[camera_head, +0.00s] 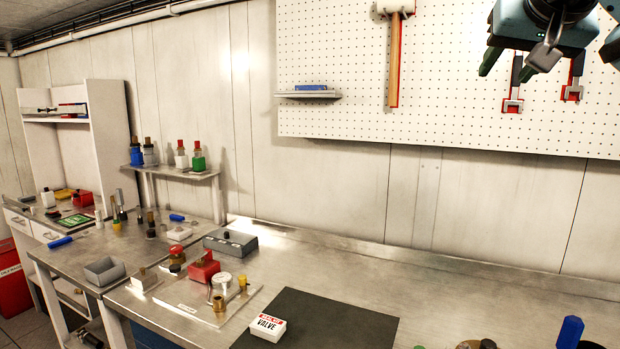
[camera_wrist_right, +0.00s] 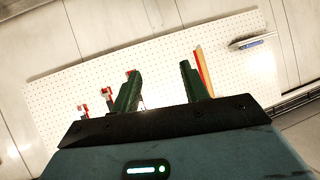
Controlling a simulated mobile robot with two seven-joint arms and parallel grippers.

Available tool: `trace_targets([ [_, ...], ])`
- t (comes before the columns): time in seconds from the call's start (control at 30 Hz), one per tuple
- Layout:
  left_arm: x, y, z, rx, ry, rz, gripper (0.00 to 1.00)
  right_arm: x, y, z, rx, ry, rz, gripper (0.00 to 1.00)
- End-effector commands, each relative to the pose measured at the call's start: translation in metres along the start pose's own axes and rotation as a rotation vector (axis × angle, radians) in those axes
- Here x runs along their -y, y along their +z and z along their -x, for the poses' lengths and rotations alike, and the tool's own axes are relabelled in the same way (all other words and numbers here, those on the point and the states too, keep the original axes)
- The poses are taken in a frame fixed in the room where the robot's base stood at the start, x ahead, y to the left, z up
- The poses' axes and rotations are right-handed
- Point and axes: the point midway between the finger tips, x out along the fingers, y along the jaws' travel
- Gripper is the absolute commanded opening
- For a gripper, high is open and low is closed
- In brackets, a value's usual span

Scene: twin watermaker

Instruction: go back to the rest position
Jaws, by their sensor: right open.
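My right gripper (camera_head: 515,66) shows at the top right of the head view, raised in front of the pegboard and well above the bench. In the right wrist view its two dark green fingers (camera_wrist_right: 160,88) stand apart with nothing between them. The pegboard (camera_wrist_right: 70,95) lies beyond the fingertips in that view. My left gripper is in neither view.
A steel bench (camera_head: 440,295) runs below, with a dark mat (camera_head: 340,325), a white box labelled VALVE (camera_head: 268,328), a red device (camera_head: 203,266) and a grey tray (camera_head: 104,270). A hammer (camera_head: 394,60) hangs on the pegboard (camera_head: 340,60). The air above the bench is clear.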

Motion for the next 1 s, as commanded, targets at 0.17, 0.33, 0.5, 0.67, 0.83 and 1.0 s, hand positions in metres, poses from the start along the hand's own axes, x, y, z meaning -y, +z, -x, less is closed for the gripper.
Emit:
trace_targets([
  [0.17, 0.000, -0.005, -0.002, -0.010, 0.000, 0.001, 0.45, 0.064, 0.063, -0.057, 0.173, -0.196, -0.064, 0.45],
  [0.33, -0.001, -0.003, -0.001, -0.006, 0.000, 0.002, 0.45, 0.129, 0.144, -0.098, 0.423, -0.401, -0.209, 0.45],
  [0.5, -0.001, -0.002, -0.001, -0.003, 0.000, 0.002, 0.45, 0.182, 0.226, -0.115, 0.722, -0.565, -0.422, 0.45],
  [0.67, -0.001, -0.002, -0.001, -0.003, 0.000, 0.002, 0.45, 0.217, 0.292, -0.114, 1.031, -0.662, -0.674, 0.45],
  [0.83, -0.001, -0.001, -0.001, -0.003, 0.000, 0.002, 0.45, 0.241, 0.347, -0.104, 1.380, -0.695, -0.988, 0.45],
  [1.0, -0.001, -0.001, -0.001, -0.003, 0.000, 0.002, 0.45, 0.251, 0.384, -0.098, 1.730, -0.650, -1.344, 0.45],
])
